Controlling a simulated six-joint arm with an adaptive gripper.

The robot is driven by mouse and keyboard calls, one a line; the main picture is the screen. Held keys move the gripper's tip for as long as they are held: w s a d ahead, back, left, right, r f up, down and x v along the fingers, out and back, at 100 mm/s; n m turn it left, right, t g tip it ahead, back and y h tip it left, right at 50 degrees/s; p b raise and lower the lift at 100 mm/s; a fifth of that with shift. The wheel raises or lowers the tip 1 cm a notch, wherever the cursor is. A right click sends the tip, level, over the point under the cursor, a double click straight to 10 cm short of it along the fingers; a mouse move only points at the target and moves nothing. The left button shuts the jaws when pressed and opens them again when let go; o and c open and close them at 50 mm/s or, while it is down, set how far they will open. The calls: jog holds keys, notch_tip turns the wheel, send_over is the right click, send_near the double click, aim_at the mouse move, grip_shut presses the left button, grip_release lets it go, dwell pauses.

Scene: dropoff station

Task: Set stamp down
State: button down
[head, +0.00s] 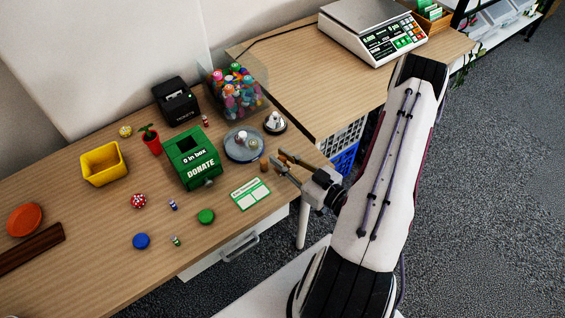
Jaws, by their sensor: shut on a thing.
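My gripper (277,161) reaches in from the right, over the desk's front right edge, shut on a small brown wooden piece that looks like the stamp (263,165). The stamp is small in the head view and partly hidden by the fingers. I cannot tell whether its base touches the desk. A white and green printed card (250,194) lies flat just left of and nearer than the gripper. A round grey dish (243,150) with small items on it stands behind the stamp.
A green donation box (194,160) stands left of the card. A silver bell (274,123) and a clear bin of colorful figures (236,92) are behind. A green disc (206,216), a blue disc (141,241) and small items lie in front. The front left desk (105,285) is clear.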

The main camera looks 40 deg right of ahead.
jog(key=shift+f, duration=1.1)
jog(key=shift+f, duration=0.2)
jog(key=c, duration=1.9)
grip_release()
jog(key=shift+v, duration=1.15)
jog(key=shift+f+v, duration=0.15)
jog(key=shift+v, duration=0.55)
jog(key=shift+f+v, duration=0.15)
jog(key=shift+v, duration=1.9)
jog(key=shift+o, duration=0.4)
